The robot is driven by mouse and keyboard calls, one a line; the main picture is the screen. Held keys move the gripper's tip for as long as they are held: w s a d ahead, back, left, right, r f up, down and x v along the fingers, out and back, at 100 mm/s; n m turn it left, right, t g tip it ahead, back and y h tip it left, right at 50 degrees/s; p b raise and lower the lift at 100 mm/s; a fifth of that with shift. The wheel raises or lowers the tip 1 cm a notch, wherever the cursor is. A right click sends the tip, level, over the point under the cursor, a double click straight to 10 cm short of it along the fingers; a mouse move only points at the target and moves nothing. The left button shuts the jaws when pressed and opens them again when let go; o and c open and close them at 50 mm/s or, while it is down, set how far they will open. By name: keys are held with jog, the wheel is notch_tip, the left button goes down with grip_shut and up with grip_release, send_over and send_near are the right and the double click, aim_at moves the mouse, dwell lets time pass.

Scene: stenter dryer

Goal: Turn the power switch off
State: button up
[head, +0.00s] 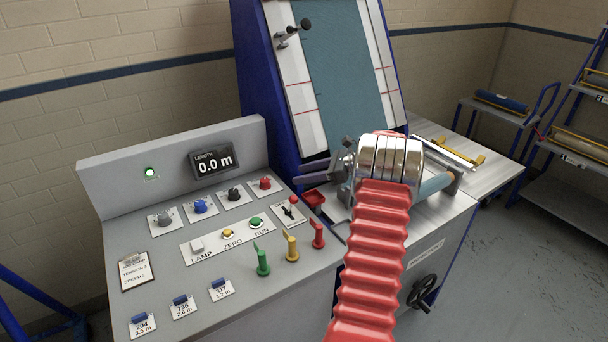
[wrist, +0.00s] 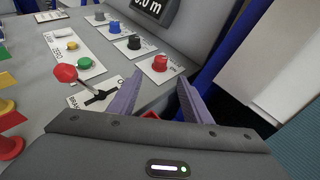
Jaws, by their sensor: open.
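No control has a clearly readable power label, so I cannot tell for sure which one is the power switch. A red rotary knob (head: 265,184) is at the right end of a row of knobs on the grey console; it also shows in the wrist view (wrist: 160,64), just beyond the fingertips. My gripper (head: 304,172) is over the console's right edge, its lavender fingers open and empty. In the wrist view my gripper (wrist: 160,82) has the red knob apart from and ahead of its fingers. A lit green lamp (head: 150,172) is on the console's upright back.
A red-balled brake lever (head: 292,201) lies close to the left finger in the wrist view. Black (head: 234,195), blue (head: 201,207) and grey knobs are left of the red one. Green, yellow and red flag-shaped levers (head: 291,248) stand in front. A display (head: 213,162) reads 0.0 m.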

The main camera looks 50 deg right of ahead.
jog(key=a+r+n+g, duration=0.2)
jog(key=a+r+n, duration=0.2)
jog(key=a, duration=0.7)
jog(key=a+r+n+g, duration=0.3)
jog(key=a+r+n, duration=0.15)
jog(key=a, duration=0.55)
jog(key=a+r+n+g, duration=0.25)
jog(key=a+n, duration=0.25)
jog(key=a, duration=0.6)
jog(key=s+a+r+n+h, duration=0.3)
jog(key=s+a+n, duration=0.4)
jog(key=s+a, duration=0.45)
jog(key=s+a+f+n+t+h, duration=0.1)
jog(key=s+a+f+n+h, duration=0.1)
jog(key=s+a+n, duration=0.5)
jog(key=s+n+h, duration=0.1)
jog(key=s+n, duration=0.2)
jog(key=s, duration=0.1)
jog(key=shift+f, duration=0.1)
